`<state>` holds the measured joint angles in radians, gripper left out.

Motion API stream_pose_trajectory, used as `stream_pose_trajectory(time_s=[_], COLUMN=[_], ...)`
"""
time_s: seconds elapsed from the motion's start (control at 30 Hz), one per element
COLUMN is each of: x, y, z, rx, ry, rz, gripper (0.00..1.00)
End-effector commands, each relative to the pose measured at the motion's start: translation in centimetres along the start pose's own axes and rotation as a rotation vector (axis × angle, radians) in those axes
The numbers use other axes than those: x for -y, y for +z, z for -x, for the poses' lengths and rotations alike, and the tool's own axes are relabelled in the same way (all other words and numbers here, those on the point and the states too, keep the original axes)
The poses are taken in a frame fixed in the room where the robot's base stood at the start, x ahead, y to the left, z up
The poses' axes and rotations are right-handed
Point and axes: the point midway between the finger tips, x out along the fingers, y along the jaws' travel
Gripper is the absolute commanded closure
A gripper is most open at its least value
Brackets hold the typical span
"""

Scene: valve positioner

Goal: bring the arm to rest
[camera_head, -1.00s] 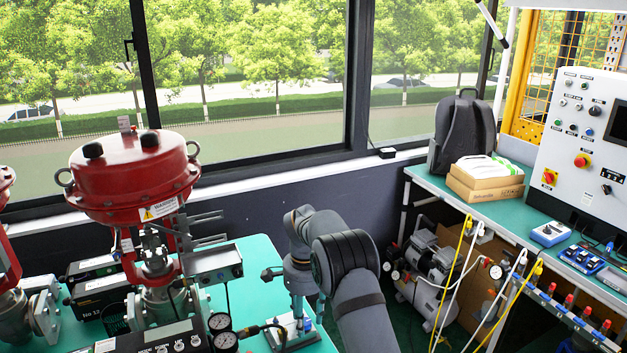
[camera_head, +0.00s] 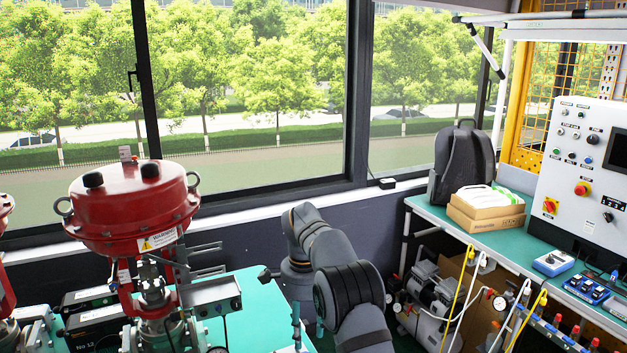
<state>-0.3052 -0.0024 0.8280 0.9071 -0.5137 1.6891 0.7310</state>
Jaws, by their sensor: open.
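My arm (camera_head: 345,285) rises from the bottom edge of the view, right of centre, and bends at a black-ringed joint. Its far wrist part (camera_head: 297,270) hangs downward over the right end of the green bench. My gripper (camera_head: 309,324) is below the wrist, only partly seen and close to the picture's lower edge. Its fingers look apart, with nothing visible between them. The red valve actuator (camera_head: 135,205) stands upright to the left, with a clear gap between it and my arm. The lower valve parts are cut off by the lower edge.
The green bench (camera_head: 255,290) carries the valve and black boxes (camera_head: 95,322). A window wall is behind. At right, a workbench (camera_head: 505,240) holds a backpack (camera_head: 463,165), a cardboard box (camera_head: 487,212) and a control panel (camera_head: 580,190). A compressor (camera_head: 430,305) sits beneath it.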

Motion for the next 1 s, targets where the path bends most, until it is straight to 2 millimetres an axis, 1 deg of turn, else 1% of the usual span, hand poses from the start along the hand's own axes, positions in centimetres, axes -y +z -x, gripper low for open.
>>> stream_pose_trajectory(time_s=[0.03, 0.2, 0.3, 0.37, 0.4, 0.5, 0.63, 0.8, 1.0], x=[-0.1, -0.1, -0.1, -0.1, 0.1, 0.2, 0.1, 0.0, 0.0], y=[0.0, 0.1, 0.1, 0.1, 0.0, 0.0, 0.0, 0.1, 0.0], z=[-1.1, -4.8, -6.8, -7.8, -7.9, -6.1, -5.0, -4.4, -4.4], rx=[0.001, 0.002, 0.003, 0.001, 0.0, -0.001, -0.001, 0.0, 0.0], ry=[0.005, 0.004, 0.003, 0.003, -0.004, -0.007, -0.004, -0.002, -0.002], rz=[0.001, 0.001, 0.0, 0.01, 0.016, -0.001, 0.0, 0.0, 0.0], gripper=[0.57, 0.57, 0.57, 0.57, 0.57, 0.57, 0.57, 0.57, 0.57])
